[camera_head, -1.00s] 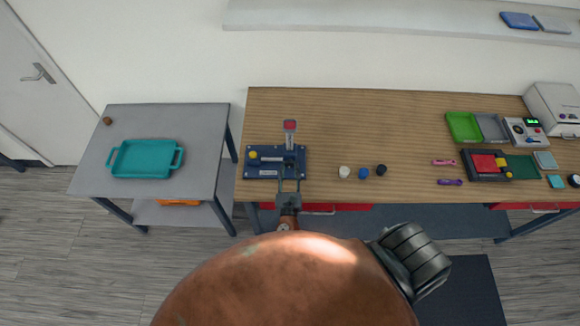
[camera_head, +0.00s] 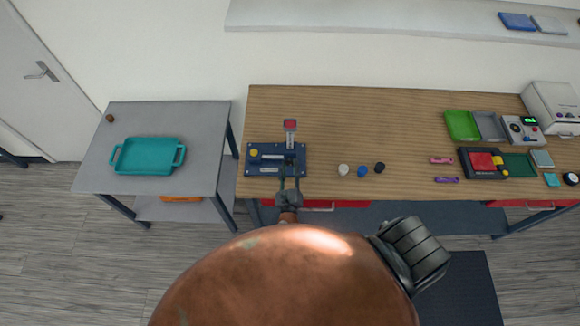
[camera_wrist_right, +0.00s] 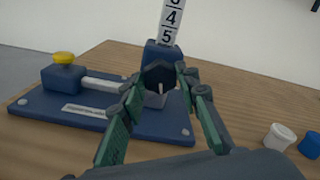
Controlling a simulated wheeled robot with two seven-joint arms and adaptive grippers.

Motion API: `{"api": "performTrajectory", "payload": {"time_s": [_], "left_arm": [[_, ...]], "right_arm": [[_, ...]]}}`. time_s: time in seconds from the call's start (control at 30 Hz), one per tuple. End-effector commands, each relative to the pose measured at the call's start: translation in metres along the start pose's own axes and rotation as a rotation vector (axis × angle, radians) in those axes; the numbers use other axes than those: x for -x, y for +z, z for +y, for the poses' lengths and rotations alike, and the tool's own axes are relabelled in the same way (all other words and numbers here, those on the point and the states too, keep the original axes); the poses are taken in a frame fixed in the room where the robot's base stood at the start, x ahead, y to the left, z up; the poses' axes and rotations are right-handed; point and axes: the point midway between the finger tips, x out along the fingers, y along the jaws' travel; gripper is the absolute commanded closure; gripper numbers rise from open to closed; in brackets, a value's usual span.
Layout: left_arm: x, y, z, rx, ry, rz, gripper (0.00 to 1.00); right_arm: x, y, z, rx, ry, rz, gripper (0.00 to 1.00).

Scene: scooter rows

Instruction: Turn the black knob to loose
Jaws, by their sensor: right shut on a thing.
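The black knob (camera_wrist_right: 159,76) sits on the front of a blue upright block on the blue fixture plate (camera_wrist_right: 60,116). It is dark and faceted, with a pale pointer mark low on its face. My right gripper (camera_wrist_right: 161,82) has its green-lined fingers on either side of the knob and is shut on it. In the head view my right gripper (camera_head: 290,184) reaches the front of the fixture (camera_head: 263,162), and the knob is mostly hidden there. A numbered scale post (camera_wrist_right: 171,22) rises from the block. My left gripper is not in view.
A yellow knob (camera_wrist_right: 64,58) stands on the fixture's left. White (camera_head: 344,170), blue (camera_head: 362,171) and black (camera_head: 379,167) caps lie to its right on the wooden table (camera_head: 390,120). A teal tray (camera_head: 148,141) is on the grey side table. The wood behind the caps is clear.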

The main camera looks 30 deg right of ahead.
Motion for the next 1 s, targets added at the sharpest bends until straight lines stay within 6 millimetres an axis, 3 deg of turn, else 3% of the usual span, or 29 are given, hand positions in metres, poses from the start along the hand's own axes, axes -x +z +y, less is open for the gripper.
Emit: {"api": "performTrajectory", "payload": {"time_s": [0.13,0.17,0.4,0.77,1.0], "left_arm": [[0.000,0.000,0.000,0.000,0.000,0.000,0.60],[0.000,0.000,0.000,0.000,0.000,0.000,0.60],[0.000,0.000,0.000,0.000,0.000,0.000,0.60],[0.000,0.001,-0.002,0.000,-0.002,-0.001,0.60],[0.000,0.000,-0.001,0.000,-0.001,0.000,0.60]], "right_arm": [[0.001,-0.002,0.000,0.000,0.001,0.002,0.95],[0.001,-0.002,0.000,0.000,0.001,0.003,0.70],[0.000,-0.001,0.000,-0.001,0.001,0.002,0.53],[0.005,-0.001,0.000,-0.001,0.001,0.002,0.53],[0.045,-0.002,0.000,0.000,0.002,0.004,0.53]]}}
